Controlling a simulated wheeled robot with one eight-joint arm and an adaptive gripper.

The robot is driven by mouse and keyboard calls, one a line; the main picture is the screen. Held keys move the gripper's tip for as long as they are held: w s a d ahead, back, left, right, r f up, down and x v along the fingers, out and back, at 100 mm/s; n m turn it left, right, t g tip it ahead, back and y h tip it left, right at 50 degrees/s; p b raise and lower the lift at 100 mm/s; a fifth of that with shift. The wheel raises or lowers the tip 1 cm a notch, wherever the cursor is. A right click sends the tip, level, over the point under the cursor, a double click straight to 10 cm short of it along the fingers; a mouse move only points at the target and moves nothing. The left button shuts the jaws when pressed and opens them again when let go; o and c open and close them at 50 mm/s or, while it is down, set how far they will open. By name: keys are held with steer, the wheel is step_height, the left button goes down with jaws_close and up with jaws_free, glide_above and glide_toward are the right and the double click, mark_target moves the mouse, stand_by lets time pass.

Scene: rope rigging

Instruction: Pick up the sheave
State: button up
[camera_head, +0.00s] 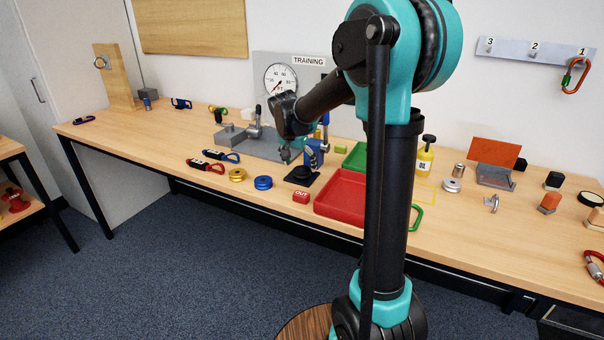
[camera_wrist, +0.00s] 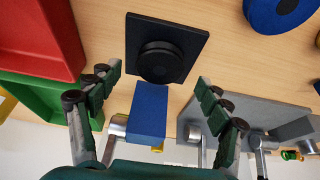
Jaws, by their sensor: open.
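Several round, wheel-like pieces could be the sheave: a yellow one (camera_head: 237,175), a blue one (camera_head: 263,183) and a silver one (camera_head: 451,185) lie on the bench. The blue one also shows at the top right edge of the wrist view (camera_wrist: 280,10). My gripper (camera_head: 286,155) is over the bench near the blue block (camera_head: 315,152), partly hidden by my arm. In the wrist view my gripper (camera_wrist: 158,78) has its fingers spread, with nothing held. Between and beyond them are the blue block (camera_wrist: 148,112) and a black square plate with a round black top (camera_wrist: 160,62).
A red tray (camera_head: 345,210) and a green tray (camera_head: 357,156) stand to the right of the plate. A grey fixture (camera_head: 232,136) is behind my gripper. Carabiners, a red "OUT" block (camera_head: 301,197) and a yellow bottle (camera_head: 425,160) also occupy the bench.

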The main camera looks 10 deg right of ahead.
steer(key=shift+x, duration=1.3)
steer(key=shift+c, duration=0.5)
steer(key=shift+r, duration=0.1)
steer(key=c, duration=1.3)
